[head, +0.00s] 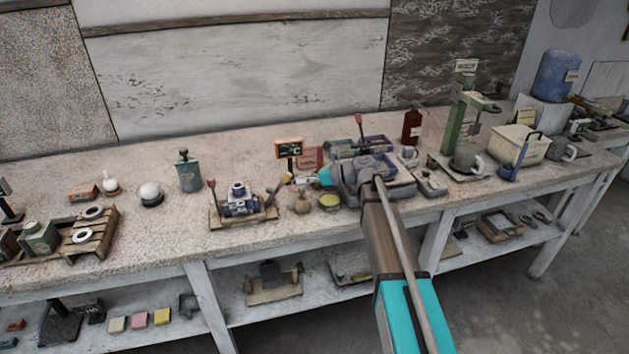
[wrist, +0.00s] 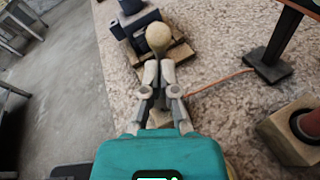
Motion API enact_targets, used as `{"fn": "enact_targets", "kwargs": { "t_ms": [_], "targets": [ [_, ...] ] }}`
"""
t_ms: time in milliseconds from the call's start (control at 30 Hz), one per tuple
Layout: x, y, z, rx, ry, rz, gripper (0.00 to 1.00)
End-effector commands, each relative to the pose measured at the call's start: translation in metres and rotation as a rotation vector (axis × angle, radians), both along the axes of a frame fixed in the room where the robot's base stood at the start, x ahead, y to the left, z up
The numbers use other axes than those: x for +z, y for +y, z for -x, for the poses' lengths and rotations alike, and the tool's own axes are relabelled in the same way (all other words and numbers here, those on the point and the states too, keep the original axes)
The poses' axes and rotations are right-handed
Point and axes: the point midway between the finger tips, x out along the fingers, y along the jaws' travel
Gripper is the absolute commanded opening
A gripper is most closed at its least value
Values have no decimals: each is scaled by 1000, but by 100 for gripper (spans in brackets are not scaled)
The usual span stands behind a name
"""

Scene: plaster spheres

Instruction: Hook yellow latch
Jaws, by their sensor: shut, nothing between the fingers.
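A blue-grey device on a wooden base (head: 241,208) stands near the front edge of the bench. A lever with a yellow end (head: 286,178) rises at its right side; I take this for the yellow latch. My gripper (head: 304,181) points left, just right of that end. In the wrist view, my gripper (wrist: 158,72) is shut and empty. A pale yellowish round knob (wrist: 158,38) shows just past the fingertips, in line with them. The fingers hide what is below the knob. I cannot tell if they touch it. The device (wrist: 136,22) lies beyond.
A red-tipped lever (head: 212,187) stands at the device's left. A small display on a post (head: 290,148) stands behind, its base (wrist: 268,65) trailing an orange cord. A yellow-topped dish (head: 330,201) sits under my gripper.

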Motion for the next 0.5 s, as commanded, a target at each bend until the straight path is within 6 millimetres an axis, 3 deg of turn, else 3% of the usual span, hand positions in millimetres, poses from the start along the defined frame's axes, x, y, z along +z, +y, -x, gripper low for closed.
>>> {"fn": "enact_targets", "kwargs": {
  "t_ms": [200, 500],
  "targets": [
    [-2, 10, -1, -1, 0, 0, 0],
    [-2, 6, 0, 0, 0, 0, 0]
  ]
}}
